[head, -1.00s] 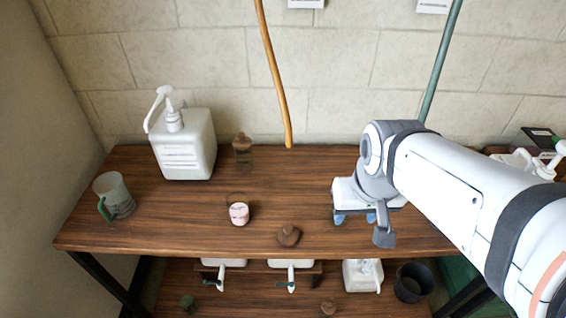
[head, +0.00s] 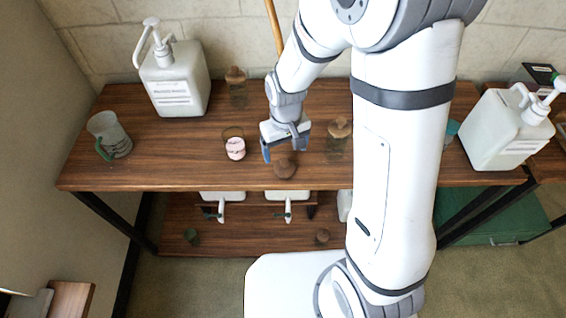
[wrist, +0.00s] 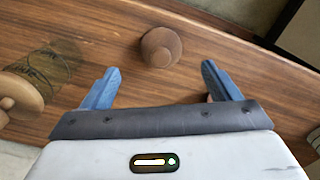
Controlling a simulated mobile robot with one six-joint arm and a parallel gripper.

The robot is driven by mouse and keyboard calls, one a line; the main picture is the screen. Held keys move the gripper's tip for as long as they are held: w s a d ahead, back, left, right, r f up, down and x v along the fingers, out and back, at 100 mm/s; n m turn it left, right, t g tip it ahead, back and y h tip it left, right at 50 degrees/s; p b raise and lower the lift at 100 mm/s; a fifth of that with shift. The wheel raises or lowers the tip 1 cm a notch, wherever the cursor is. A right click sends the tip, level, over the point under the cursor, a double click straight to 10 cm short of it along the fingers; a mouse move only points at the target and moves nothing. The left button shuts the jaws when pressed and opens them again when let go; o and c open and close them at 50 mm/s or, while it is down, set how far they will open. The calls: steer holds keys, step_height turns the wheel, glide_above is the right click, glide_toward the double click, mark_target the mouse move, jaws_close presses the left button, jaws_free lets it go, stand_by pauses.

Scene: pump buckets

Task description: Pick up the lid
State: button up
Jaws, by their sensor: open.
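The lid (head: 285,167) is a small round brown wooden piece with a knob. It lies by itself on the wooden table top, near the front edge. In the wrist view the lid (wrist: 160,46) sits just beyond the fingertips, about midway between them. My gripper (head: 286,143) is over the table just behind the lid, its blue fingers apart. In the wrist view my gripper (wrist: 160,72) is open with nothing between its fingers. I cannot tell its exact height above the table.
A glass jar with a wooden top (head: 338,135) stands close to the right of my gripper. A white pump bucket (head: 173,85) and a mug (head: 108,135) are farther left. Another pump bucket (head: 505,130) is at right.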

mark_target(285, 161)
step_height(285, 161, down, 7)
steer(key=shift+w+a+r+p, duration=0.1)
steer(key=shift+r+p, duration=0.1)
steer(key=shift+p, duration=0.1)
steer(key=c, duration=1.1)
